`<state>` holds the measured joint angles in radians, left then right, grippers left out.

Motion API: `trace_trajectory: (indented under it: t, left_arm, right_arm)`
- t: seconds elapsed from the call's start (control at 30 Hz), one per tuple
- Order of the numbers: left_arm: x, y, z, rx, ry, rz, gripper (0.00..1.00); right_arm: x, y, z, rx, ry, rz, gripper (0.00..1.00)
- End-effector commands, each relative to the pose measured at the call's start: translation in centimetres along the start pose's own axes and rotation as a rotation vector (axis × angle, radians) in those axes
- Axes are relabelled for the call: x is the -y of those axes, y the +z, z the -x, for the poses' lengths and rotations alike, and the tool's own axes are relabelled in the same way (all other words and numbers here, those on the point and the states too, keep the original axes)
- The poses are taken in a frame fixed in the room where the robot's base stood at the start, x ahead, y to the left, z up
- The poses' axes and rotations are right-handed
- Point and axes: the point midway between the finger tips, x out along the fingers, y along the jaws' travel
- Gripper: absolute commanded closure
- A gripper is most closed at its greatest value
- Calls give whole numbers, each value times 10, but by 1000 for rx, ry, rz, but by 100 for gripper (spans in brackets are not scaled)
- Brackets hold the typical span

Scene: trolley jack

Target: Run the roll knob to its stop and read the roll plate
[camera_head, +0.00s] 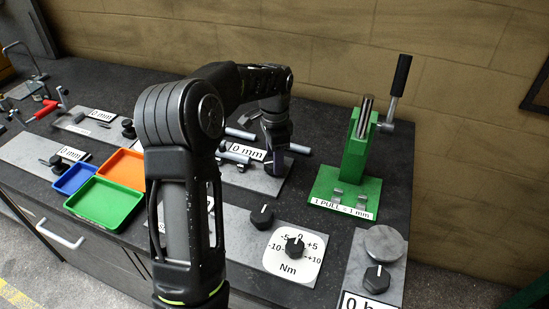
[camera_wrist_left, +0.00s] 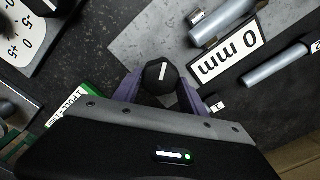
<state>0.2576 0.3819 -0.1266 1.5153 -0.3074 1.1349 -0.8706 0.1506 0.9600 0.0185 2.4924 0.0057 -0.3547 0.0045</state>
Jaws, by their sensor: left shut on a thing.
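My left gripper (camera_head: 275,168) reaches down over a grey board beside a white plate reading "0 mm" (camera_head: 247,152). In the left wrist view its purple fingers (camera_wrist_left: 160,92) stand on both sides of a round black knob (camera_wrist_left: 160,76) with a white pointer line, and they are shut on it. The white plate reading "0 mm" also shows in the wrist view (camera_wrist_left: 228,50), upside down, between grey cylinders (camera_wrist_left: 275,67). In the head view the gripper hides the knob. My right gripper is not in view.
A green press (camera_head: 355,155) with a black-handled lever and a "1 PULL = 1 mm" label stands to the right. A white Nm dial (camera_head: 293,268), black knobs (camera_head: 262,217) (camera_head: 376,279) and a grey disc (camera_head: 384,244) are in front. Green (camera_head: 105,204), blue (camera_head: 74,178) and orange trays (camera_head: 122,168) lie left.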

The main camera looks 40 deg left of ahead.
Motion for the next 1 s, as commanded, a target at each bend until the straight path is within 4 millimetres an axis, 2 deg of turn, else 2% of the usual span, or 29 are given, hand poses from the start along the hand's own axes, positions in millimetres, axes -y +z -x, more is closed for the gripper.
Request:
trace_trajectory:
  t: [1.0]
  left_arm:
    - [-1, 1, 1, 0, -2, -951, 91]
  right_arm:
    - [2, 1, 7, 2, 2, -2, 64]
